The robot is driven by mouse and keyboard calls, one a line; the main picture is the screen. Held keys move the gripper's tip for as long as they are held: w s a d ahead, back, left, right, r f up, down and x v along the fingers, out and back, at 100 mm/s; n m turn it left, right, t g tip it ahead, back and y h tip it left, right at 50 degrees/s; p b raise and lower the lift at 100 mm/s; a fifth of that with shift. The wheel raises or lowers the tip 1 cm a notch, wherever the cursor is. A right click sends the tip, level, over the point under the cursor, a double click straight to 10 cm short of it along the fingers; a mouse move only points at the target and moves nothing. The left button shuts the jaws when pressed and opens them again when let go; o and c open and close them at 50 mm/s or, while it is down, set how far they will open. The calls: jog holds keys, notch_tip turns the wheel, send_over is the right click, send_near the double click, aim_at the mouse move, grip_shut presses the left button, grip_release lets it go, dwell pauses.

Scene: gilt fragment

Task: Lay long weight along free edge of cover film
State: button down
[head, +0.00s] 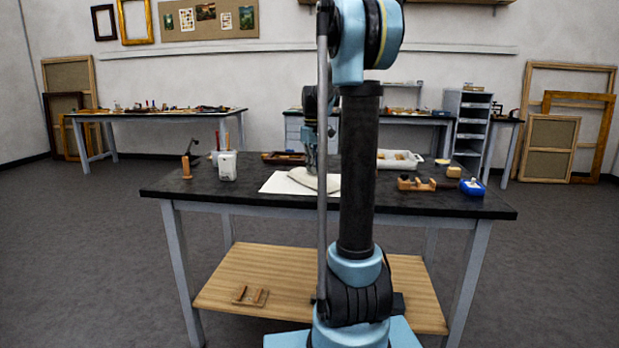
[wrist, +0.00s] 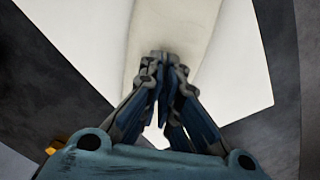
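A long cream strip (wrist: 185,25) with a smooth surface runs up and away from my fingertips in the wrist view. I cannot tell if it is the long weight or the cover film. It lies over a white sheet (wrist: 235,75). In the head view, the sheet (head: 277,184) lies on the black table, with a pale grey-white shape (head: 315,180) on it, partly behind my arm. My gripper (wrist: 163,60) points down at the strip's near end. Its fingertips are close together there, and I cannot see whether they pinch it. It also shows small in the head view (head: 311,167).
Left on the black table (head: 420,207) stand a white cup (head: 227,165) with tools and a wooden-handled tool (head: 186,167). Behind are a brown tray (head: 270,158) and a white tray (head: 399,163). Right are wooden pieces (head: 416,184) and a blue dispenser (head: 472,187).

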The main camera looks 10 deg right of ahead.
jog(key=shift+r, duration=0.1)
notch_tip(320, 180, up, 10)
dwell(0.4)
